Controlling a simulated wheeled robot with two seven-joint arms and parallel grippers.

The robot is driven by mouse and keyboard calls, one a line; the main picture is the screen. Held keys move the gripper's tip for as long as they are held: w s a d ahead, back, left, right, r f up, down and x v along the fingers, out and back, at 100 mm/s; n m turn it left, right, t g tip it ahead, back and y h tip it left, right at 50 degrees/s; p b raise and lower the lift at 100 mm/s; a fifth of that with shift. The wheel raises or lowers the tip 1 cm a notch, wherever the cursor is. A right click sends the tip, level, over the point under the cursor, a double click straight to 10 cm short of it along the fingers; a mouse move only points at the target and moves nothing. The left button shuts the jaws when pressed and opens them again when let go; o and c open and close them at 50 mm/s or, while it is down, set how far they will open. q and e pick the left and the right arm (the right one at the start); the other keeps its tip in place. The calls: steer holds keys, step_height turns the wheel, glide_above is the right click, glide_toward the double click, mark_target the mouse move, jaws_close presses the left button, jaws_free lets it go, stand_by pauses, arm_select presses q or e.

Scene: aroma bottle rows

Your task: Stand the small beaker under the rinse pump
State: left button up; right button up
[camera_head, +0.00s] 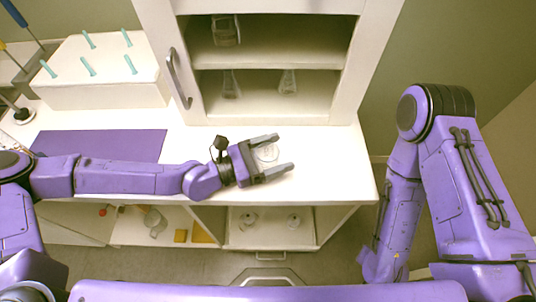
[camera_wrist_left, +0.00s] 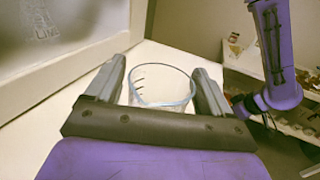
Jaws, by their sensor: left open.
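The small clear glass beaker (camera_head: 267,153) stands on the white counter near its front edge, in front of the cabinet. My left gripper (camera_head: 279,155) is open, with one finger on each side of the beaker. In the left wrist view the beaker (camera_wrist_left: 162,88) sits between the two fingers (camera_wrist_left: 160,85), with dark marks on its wall. I cannot tell whether either finger touches the glass. I cannot make out the rinse pump with certainty.
A white cabinet (camera_head: 196,75) with glassware on its shelves stands behind the beaker. A purple mat (camera_head: 100,146) lies on the counter at left, before a white block (camera_head: 100,90) with teal pegs. The counter (camera_head: 340,170) right of the gripper is clear. Lower shelves hold small items.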

arm_select(q)
steer(key=shift+w+d, duration=0.1)
steer(key=c, duration=1.1)
steer(key=shift+r, duration=0.25)
step_height(320, 180, up, 2)
steer(key=shift+r, duration=0.2)
steer(key=s+r+p, duration=0.3)
steer(key=s+p, duration=0.1)
steer(key=s+r+p, duration=0.3)
steer(key=s+p, duration=0.2)
steer(key=s+r+p, duration=0.4)
steer(key=s, duration=0.1)
steer(key=shift+a+p, duration=0.35)
steer(key=shift+a, duration=0.05)
